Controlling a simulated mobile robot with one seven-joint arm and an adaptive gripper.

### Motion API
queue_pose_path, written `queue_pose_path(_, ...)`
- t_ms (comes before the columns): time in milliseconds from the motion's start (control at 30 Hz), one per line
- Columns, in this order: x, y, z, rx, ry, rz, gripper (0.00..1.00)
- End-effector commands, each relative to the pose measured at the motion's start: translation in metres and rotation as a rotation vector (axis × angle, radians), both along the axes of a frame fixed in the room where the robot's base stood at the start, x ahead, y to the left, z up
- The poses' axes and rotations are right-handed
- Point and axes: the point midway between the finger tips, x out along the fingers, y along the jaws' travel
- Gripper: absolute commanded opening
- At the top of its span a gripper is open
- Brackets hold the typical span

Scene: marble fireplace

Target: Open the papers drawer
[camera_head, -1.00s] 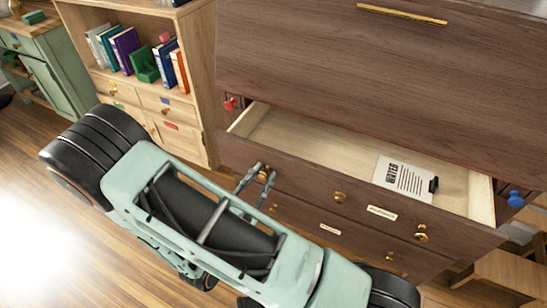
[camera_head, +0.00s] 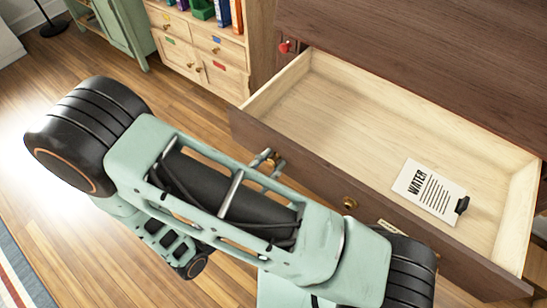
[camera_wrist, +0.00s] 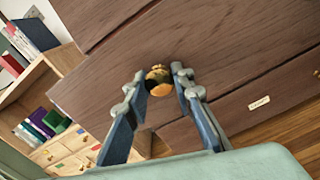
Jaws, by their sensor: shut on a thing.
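The dark wood drawer (camera_head: 455,262) is pulled well out of its cabinet, showing a pale wooden inside. A white sheet headed WATER (camera_head: 428,192), with a black clip, lies at the right of its floor. My gripper (camera_head: 267,160) is at the left part of the drawer front. In the wrist view, my gripper's two fingers (camera_wrist: 160,74) are shut on a round brass knob (camera_wrist: 158,81). A second brass knob (camera_head: 349,203) is further right on the same front. A label (camera_head: 391,227) beside it is partly hidden by my arm and cannot be read.
A light wood cabinet (camera_head: 228,83) with small drawers and books stands behind at the left. A green cabinet (camera_head: 112,25) is beyond it. A red knob (camera_head: 285,47) is on the dark cabinet's frame. Wooden floor (camera_head: 60,195) is clear at the left.

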Motion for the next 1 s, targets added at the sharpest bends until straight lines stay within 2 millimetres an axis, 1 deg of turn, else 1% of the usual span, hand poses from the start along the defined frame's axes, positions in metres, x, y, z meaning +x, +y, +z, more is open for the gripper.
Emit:
queue_pose_path(300, 0.000, 0.000, -0.001, 0.001, 0.001, -0.001, 0.00)
queue_pose_path(333, 0.000, 0.000, -0.001, 0.001, 0.001, -0.001, 0.26)
queue_pose_path(467, 0.000, 0.000, -0.001, 0.001, 0.001, -0.001, 0.40)
queue_pose_path(800, -0.002, 0.002, 0.000, 0.001, 0.000, 0.001, 0.41)
queue_pose_path(867, -0.006, 0.006, -0.001, 0.002, 0.001, 0.003, 0.41)
queue_pose_path(1000, -0.025, 0.020, -0.001, 0.003, 0.000, 0.005, 0.41)
